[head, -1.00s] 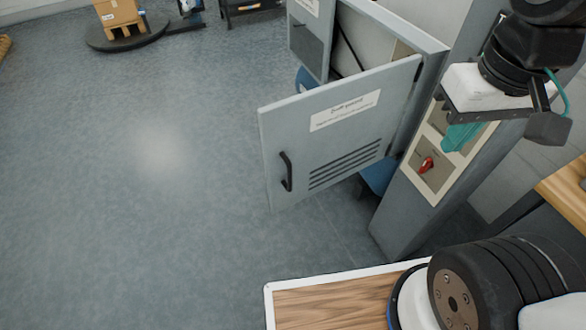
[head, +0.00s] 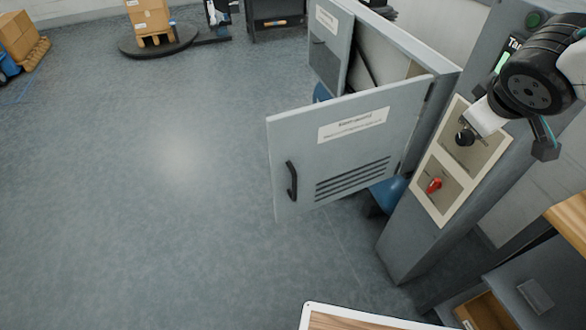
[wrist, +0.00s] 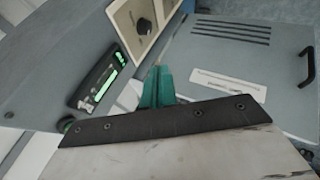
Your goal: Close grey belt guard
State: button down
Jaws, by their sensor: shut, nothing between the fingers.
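The grey belt guard (head: 338,172) is a hinged panel with a white label, slots and a black handle (head: 292,180). It stands swung open from its grey housing, with its hinge side on the right. In the wrist view the guard (wrist: 225,58) shows at the right, its handle (wrist: 306,66) at the far edge. My gripper's teal fingers (wrist: 158,82) are together and empty, apart from the guard in the picture. In the head view the end of my arm is at the upper right, in front of the control column, and the fingertips are hidden.
The grey control column (head: 425,215) carries a panel with a black knob (head: 465,138) and a red switch (head: 434,186). A lit display (wrist: 102,80) shows in the wrist view. A wood-topped surface is at the bottom. The floor left of the guard is clear.

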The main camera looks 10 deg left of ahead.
jog(key=w+a+f+n+y, duration=0.2)
jog(key=w+a+f+n, duration=0.15)
jog(key=a, duration=0.35)
jog(key=n+g+y, duration=0.6)
jog(key=n+y, duration=0.1)
jog(key=n, duration=0.5)
send_near(293, 181)
notch_tip(293, 181, up, 2)
jog(key=s, duration=0.3)
jog(key=x, duration=0.8)
jog(key=shift+w+a+f, duration=0.15)
jog(key=shift+w+a, duration=0.1)
jog(key=shift+w, duration=0.1)
jog(key=w+a, duration=0.2)
jog(key=shift+w+f, duration=0.1)
jog(key=shift+w, duration=0.2)
jog(key=shift+w+a, duration=0.25)
jog(key=shift+w, duration=0.1)
